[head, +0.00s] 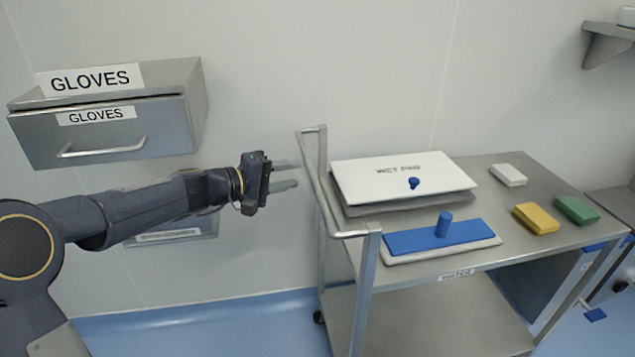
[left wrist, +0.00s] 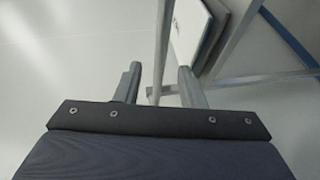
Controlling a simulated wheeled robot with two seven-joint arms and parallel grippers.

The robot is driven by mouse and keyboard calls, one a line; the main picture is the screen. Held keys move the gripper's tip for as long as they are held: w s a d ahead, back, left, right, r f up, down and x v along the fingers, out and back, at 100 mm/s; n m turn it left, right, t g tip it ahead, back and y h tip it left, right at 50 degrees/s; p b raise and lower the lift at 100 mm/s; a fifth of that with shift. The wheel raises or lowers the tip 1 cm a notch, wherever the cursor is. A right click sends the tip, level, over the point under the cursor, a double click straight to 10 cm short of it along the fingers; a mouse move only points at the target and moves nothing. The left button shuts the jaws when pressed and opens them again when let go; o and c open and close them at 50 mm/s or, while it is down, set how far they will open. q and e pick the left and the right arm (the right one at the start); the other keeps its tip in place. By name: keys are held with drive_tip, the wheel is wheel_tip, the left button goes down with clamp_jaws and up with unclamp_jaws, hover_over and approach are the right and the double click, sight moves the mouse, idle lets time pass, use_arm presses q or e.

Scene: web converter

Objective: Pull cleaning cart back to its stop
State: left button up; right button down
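The cleaning cart (head: 510,255) is a grey metal trolley at the right of the head view, with an upper and a lower shelf. Its push handle (head: 328,190) is a metal bar at its left end. My left gripper (head: 298,174) is open, its two fingers pointing right toward the handle, just left of it. In the left wrist view the handle bar (left wrist: 160,50) shows beyond and between the open fingers (left wrist: 162,85); I cannot tell whether they touch it. My right gripper is not in view.
On the cart are a white WET PAD box (head: 375,176), a blue mop pad (head: 420,238), and white (head: 508,174), yellow (head: 536,218) and green (head: 576,210) blocks. A GLOVES drawer box (head: 180,125) hangs on the wall at left. Blue floor (head: 220,330) is clear left of the cart.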

use_arm(q)
drive_tip(key=x, duration=0.8)
drive_tip(key=shift+w+p, duration=0.15)
drive_tip(key=shift+p, duration=0.3)
drive_tip(key=shift+f, duration=0.1)
clamp_jaws()
